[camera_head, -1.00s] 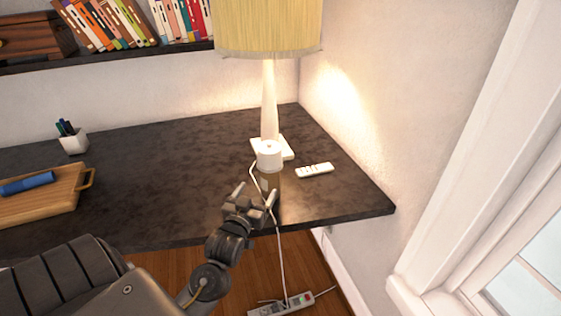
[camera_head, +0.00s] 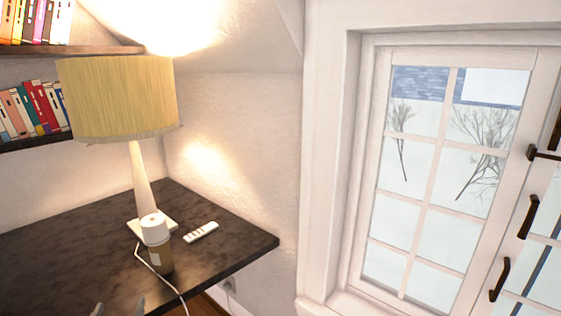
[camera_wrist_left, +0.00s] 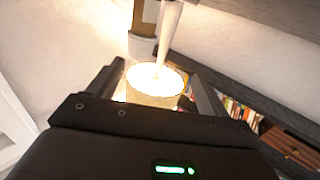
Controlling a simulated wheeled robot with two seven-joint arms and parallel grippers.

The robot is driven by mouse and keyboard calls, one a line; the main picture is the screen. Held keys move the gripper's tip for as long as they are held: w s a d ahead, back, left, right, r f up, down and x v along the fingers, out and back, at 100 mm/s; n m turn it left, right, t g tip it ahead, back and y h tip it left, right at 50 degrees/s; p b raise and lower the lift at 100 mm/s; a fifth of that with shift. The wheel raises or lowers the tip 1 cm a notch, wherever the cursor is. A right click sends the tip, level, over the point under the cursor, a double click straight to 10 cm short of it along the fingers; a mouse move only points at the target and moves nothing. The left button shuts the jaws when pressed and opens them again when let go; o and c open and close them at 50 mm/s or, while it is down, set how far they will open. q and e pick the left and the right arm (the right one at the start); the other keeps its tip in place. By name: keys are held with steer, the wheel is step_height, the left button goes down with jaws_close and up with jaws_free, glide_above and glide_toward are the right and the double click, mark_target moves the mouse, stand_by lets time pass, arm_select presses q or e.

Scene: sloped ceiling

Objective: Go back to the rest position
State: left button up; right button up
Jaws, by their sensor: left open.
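My left gripper (camera_head: 118,308) shows only by its fingertips at the bottom edge of the head view, in front of the desk and lower left of a brown bottle with a white cap (camera_head: 158,247). In the left wrist view my left gripper (camera_wrist_left: 158,84) has its fingers apart. The glowing lampshade and the bottle (camera_wrist_left: 145,22) appear beyond them, and nothing is seen held. The rest of the left arm is out of the head view. My right gripper is in neither view.
The dark desk (camera_head: 70,250) holds a lamp with a yellow shade (camera_head: 118,98) and a white remote (camera_head: 201,232). A white cable (camera_head: 168,285) hangs over the front edge. Bookshelves (camera_head: 40,140) are at left, a white-framed window (camera_head: 430,190) at right.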

arm_select(q)
steer(key=s+d+f+m+g+h, duration=0.1)
steer(key=s+d+f+g, duration=0.15)
steer(key=f, duration=1.05)
steer(key=s+d+f+m+g+h, duration=0.1)
steer(key=s+d+f+g, duration=0.2)
steer(key=f, duration=1)
steer(key=s+d+f+m+g+h, duration=0.15)
steer(key=s+f, duration=0.25)
steer(key=f, duration=0.8)
steer(key=s+d+f+m+g+h, duration=0.1)
steer(key=s+d+f+g, duration=0.1)
steer(key=s+f, duration=0.5)
steer(key=s+d+f+m+g+h, duration=0.1)
steer(key=s+d+f+g, duration=0.15)
steer(key=s+f, duration=0.45)
steer(key=s+d+f+g, duration=0.1)
steer(key=s+f+g, duration=0.1)
steer(key=s, duration=0.7)
steer(key=s+d+f+g, duration=0.2)
steer(key=s+f, duration=0.3)
steer(key=s, duration=0.5)
steer(key=shift+s+m, duration=0.2)
steer(key=shift+m, duration=0.15)
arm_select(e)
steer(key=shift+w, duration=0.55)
arm_select(q)
steer(key=shift+f+g, duration=0.1)
steer(key=shift+g, duration=0.15)
